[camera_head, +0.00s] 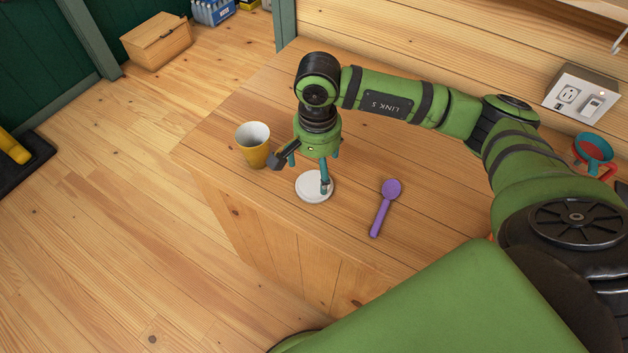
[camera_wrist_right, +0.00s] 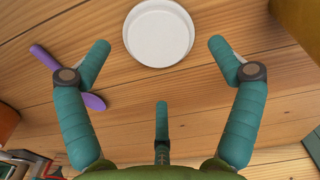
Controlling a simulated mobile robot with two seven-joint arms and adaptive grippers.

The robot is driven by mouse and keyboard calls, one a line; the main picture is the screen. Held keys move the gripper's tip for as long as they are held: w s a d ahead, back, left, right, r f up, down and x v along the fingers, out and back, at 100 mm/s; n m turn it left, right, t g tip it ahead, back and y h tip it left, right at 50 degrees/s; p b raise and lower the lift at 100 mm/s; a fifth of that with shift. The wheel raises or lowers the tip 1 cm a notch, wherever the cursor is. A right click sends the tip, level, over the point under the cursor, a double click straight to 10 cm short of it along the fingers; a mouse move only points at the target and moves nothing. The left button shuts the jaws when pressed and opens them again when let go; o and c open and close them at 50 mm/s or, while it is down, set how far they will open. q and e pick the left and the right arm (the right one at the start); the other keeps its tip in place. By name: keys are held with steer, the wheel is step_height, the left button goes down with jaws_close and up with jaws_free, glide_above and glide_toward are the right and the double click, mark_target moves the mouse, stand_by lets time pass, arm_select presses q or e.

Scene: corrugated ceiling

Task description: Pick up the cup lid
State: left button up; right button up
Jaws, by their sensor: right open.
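The cup lid (camera_head: 312,188) is a round white disc lying flat on the wooden counter in the head view. In the right wrist view the lid (camera_wrist_right: 158,32) shows at the top middle, beyond the fingertips. My right gripper (camera_head: 310,172) is above the lid, pointing down, with one finger in front of the lid in the head view. In the right wrist view its teal fingers (camera_wrist_right: 158,75) are spread apart with nothing between them. I cannot tell the exact height above the lid. My left gripper is not in view.
A yellow cup (camera_head: 254,150) stands left of the lid near the counter's edge. A purple spoon (camera_head: 384,208) lies to the right. A red and teal mug (camera_head: 592,155) is at the far right, below a wall socket (camera_head: 580,93). The counter (camera_head: 350,240) is bare in front of the lid.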

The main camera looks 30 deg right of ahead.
mark_target(315, 181)
steer(key=f, duration=0.1)
steer(key=f+p, duration=0.1)
steer(key=f, duration=0.1)
steer(key=shift+s+a+f, duration=0.1)
steer(key=shift+a+f, duration=0.1)
steer(key=shift+a, duration=0.05)
steer(key=shift+f, duration=0.3)
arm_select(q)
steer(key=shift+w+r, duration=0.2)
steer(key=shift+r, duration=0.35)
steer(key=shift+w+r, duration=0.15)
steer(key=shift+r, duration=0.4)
arm_select(e)
steer(key=c, duration=0.7)
steer(key=shift+c, duration=0.2)
